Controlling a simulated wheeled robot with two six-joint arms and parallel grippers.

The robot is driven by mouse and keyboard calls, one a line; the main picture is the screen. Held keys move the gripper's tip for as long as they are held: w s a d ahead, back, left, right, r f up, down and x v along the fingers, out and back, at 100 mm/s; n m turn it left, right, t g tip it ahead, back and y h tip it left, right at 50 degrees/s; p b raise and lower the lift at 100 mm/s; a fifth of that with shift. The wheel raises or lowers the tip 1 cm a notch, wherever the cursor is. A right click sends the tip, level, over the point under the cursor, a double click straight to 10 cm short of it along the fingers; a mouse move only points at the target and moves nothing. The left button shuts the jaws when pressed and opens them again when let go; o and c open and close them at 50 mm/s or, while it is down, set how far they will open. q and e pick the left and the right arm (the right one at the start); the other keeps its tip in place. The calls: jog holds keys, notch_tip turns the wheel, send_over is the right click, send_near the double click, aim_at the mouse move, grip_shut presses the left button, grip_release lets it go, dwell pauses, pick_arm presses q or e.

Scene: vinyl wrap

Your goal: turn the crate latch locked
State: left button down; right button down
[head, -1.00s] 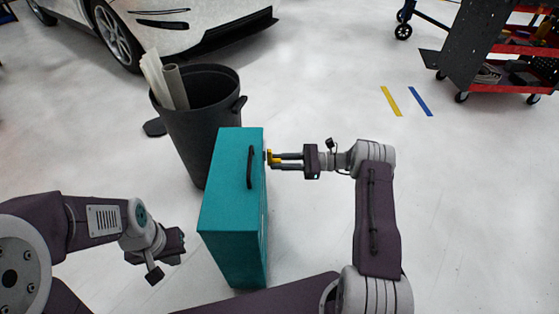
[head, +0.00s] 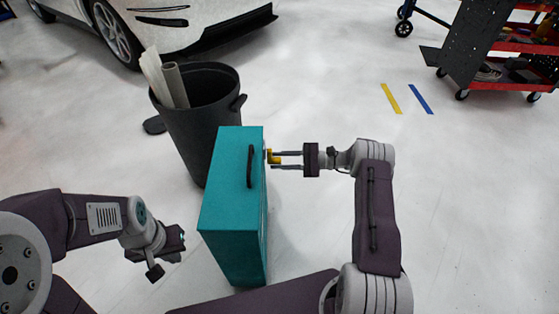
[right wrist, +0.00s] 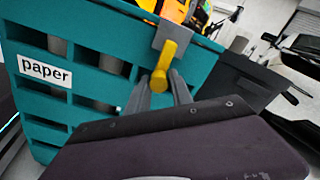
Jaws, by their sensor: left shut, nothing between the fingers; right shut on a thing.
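The teal crate (head: 232,185) stands on the floor in the head view, with a dark handle on its upper face. In the right wrist view its slatted wall (right wrist: 90,75) carries a "paper" label. The yellow latch (right wrist: 165,65) sits on a grey plate at the crate's rim; it also shows in the head view (head: 274,158). My right gripper (head: 277,160) is shut on the latch, one finger on each side. Its fingers also show in the right wrist view (right wrist: 160,92). My left gripper (head: 180,242) is shut and empty, apart from the crate at its left.
A dark bin (head: 200,115) with rolled sheets stands close behind the crate. A white car (head: 180,25) is at the back left, and a red tool cart (head: 515,65) is at the back right. The floor right of my right arm is clear.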

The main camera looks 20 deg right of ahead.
jog(key=shift+s+r, duration=0.15)
jog(key=c, duration=1.3)
grip_release()
jog(key=shift+o, duration=0.2)
jog(key=shift+s+r, duration=0.1)
jog(key=p+v, duration=0.2)
jog(key=v, duration=0.7)
